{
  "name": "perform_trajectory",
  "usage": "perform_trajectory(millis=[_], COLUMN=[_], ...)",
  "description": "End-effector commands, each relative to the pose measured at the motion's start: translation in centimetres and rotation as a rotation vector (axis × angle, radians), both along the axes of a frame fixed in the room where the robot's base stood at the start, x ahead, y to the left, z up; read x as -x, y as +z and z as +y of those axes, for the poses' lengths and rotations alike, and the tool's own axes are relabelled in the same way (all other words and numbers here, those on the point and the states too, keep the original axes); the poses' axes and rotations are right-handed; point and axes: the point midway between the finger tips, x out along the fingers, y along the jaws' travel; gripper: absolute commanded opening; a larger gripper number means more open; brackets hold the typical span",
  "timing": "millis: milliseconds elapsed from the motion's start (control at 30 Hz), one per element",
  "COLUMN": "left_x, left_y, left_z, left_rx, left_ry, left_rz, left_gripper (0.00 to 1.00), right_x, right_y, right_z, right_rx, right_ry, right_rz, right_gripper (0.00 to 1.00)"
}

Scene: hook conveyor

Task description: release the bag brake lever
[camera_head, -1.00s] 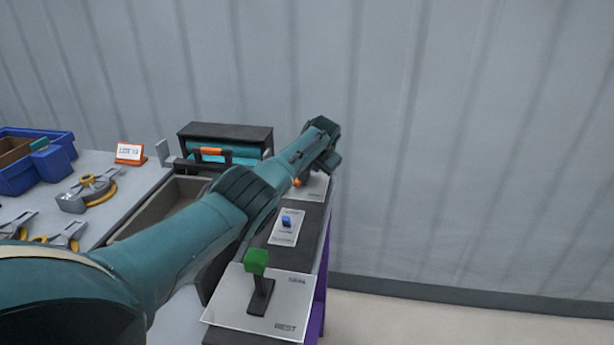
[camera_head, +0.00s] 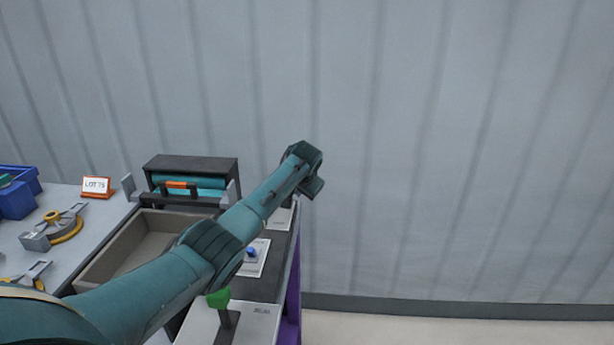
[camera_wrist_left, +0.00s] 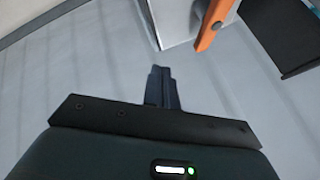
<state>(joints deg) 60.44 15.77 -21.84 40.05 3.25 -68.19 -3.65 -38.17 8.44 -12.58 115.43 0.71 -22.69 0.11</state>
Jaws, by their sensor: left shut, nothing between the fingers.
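My left arm crosses the head view, its far end beyond the control strip, against the wall; its fingers cannot be made out there. In the left wrist view my left gripper (camera_wrist_left: 160,72) is shut and empty. An orange lever-like bar (camera_wrist_left: 215,28) stands ahead and right of the fingertips, apart from them, beside a pale panel (camera_wrist_left: 172,20). In the head view an orange handle (camera_head: 181,185) sits on the front of a black unit with a teal roll (camera_head: 205,183). I cannot tell which orange part is the brake lever. My right gripper is not in view.
A green-topped lever (camera_head: 219,299) and a blue button (camera_head: 251,252) stand on the strip under my arm. A grey-brown tray (camera_head: 118,259), a LOT sign (camera_head: 96,187), a tape dispenser (camera_head: 55,228) and a blue bin (camera_head: 17,200) are at left. Floor at right is clear.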

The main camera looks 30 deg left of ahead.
Motion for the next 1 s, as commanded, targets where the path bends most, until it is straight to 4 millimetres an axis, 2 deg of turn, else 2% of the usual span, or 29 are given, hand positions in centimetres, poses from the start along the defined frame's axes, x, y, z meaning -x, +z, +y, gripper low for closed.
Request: perform_trajectory(millis=[233, 400, 1000], left_x=[1.1, 1.6, 1.7], left_y=[3.0, 4.1, 4.4], left_z=[-2.1, -2.8, -3.0], left_rx=[0.0, 0.0, 0.0], left_ry=[-0.001, 0.0, 0.0], left_rz=[-0.003, 0.0, 0.001], left_gripper=[0.0, 0.0, 0.0], right_x=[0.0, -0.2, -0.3], right_y=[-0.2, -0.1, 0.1], right_z=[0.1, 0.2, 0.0], right_rx=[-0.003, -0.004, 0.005], right_ry=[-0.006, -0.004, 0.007], right_rz=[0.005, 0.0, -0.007], right_gripper=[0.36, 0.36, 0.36])
